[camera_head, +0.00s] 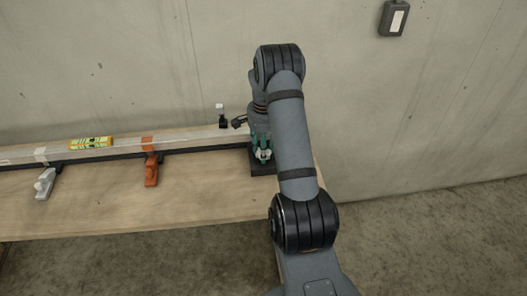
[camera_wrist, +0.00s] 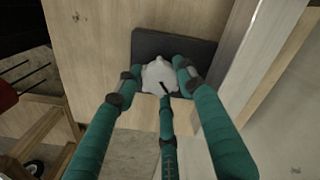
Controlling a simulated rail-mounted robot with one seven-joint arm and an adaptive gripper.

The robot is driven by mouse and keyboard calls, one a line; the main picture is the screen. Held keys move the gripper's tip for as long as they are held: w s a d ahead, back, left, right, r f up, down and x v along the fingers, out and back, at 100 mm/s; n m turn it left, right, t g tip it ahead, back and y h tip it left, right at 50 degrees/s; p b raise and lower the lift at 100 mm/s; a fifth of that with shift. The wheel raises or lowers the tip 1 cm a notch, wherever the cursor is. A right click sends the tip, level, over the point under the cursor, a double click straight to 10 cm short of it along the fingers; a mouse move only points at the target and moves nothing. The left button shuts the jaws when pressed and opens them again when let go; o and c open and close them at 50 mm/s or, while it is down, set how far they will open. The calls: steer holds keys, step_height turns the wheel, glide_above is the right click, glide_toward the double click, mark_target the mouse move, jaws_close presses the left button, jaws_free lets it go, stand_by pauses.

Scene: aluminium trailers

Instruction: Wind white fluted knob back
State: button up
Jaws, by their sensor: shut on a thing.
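The white fluted knob (camera_wrist: 157,75) sits on a dark block (camera_wrist: 203,48) in the wrist view. My gripper (camera_wrist: 160,82) has teal fingers with dark tips. Two fingers press on opposite sides of the knob and a third comes from below in the picture. They are shut on the knob. In the head view my gripper (camera_head: 263,151) reaches down over the dark block (camera_head: 260,170) at the right end of the bench, and the knob is mostly hidden among the fingers. A black mark shows on the knob's face. I cannot tell how far it is turned.
A wooden bench (camera_head: 110,205) carries a long aluminium rail (camera_head: 190,135). An orange clamp (camera_head: 151,172), a pale grey clamp (camera_head: 45,184) and a yellow-green spirit level (camera_head: 91,143) lie to the left. A concrete wall (camera_head: 130,60) stands behind. The bench front is clear.

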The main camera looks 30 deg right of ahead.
steer(key=n+b, duration=0.1)
steer(key=n, duration=0.3)
steer(key=shift+w, duration=0.1)
steer(key=shift+r+n+b, duration=0.1)
steer(key=shift+n+b, duration=0.45)
steer(key=shift+n, duration=2.25)
steer(key=o, duration=1.2)
steer(key=shift+c, duration=0.2)
step_height(320, 180, up, 12)
